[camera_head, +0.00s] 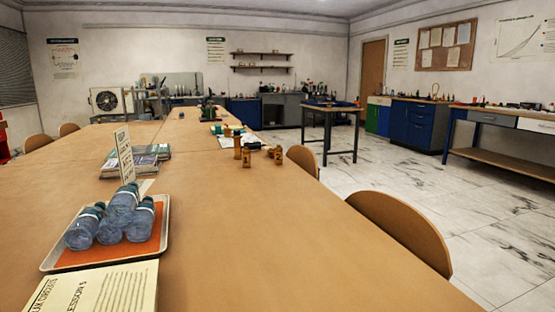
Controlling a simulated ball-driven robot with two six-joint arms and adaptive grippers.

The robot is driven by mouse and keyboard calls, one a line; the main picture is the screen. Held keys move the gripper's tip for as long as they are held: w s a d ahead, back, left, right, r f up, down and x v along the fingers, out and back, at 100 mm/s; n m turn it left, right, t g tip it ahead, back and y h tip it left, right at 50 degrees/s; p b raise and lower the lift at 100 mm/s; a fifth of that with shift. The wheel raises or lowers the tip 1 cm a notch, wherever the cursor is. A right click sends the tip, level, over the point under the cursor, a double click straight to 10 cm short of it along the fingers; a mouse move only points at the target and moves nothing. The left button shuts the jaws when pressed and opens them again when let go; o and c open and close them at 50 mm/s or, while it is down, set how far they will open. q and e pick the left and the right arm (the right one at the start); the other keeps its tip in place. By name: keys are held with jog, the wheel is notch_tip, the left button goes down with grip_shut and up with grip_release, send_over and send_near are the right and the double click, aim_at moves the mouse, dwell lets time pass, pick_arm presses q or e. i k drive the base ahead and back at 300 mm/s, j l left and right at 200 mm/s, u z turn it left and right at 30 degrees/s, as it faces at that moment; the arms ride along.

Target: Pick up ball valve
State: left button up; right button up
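I cannot make out a ball valve for certain in the head view. Small items too distant to identify stand far down the long wooden table (230,225), around a green and dark object (208,112). Several small brass-coloured pieces (248,157) stand upright at mid-table by a white sheet; I cannot tell whether any is a valve. Neither of my grippers is in view.
Stacked books (150,155) and an upright sign (124,152) stand behind. Chairs (405,232) line the right edge. The near table's right half is clear.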

aim_at(227, 132)
jog(key=l+z, duration=0.6)
jog(key=z, duration=0.15)
jog(key=l+z, duration=0.4)
jog(key=i+l+z, duration=0.1)
jog(key=z, duration=0.25)
jog(key=i+l+z, duration=0.1)
jog(key=l+z, duration=0.15)
jog(key=z, duration=0.15)
jog(key=i+l+z, duration=0.2)
jog(key=i, duration=0.2)
jog(key=i+l+z, duration=0.2)
jog(key=i, duration=0.2)
jog(key=i+j+u, duration=0.15)
jog(key=i+u, duration=0.75)
jog(key=i, duration=0.15)
jog(key=i+l+u, duration=0.4)
jog(key=i, duration=0.15)
jog(key=i+j+u, duration=0.5)
jog(key=i+u, duration=0.5)
jog(key=i, duration=0.25)
jog(key=i+l+u, duration=0.15)
jog(key=i+u, duration=0.3)
jog(key=i, duration=0.25)
jog(key=i+u, duration=0.1)
jog(key=i, duration=1.8)
jog(key=i+l+u, duration=0.1)
jog(key=i+u, duration=0.2)
jog(key=i, duration=0.15)
jog(key=i+l+u, duration=0.3)
jog(key=i+j, duration=0.1)
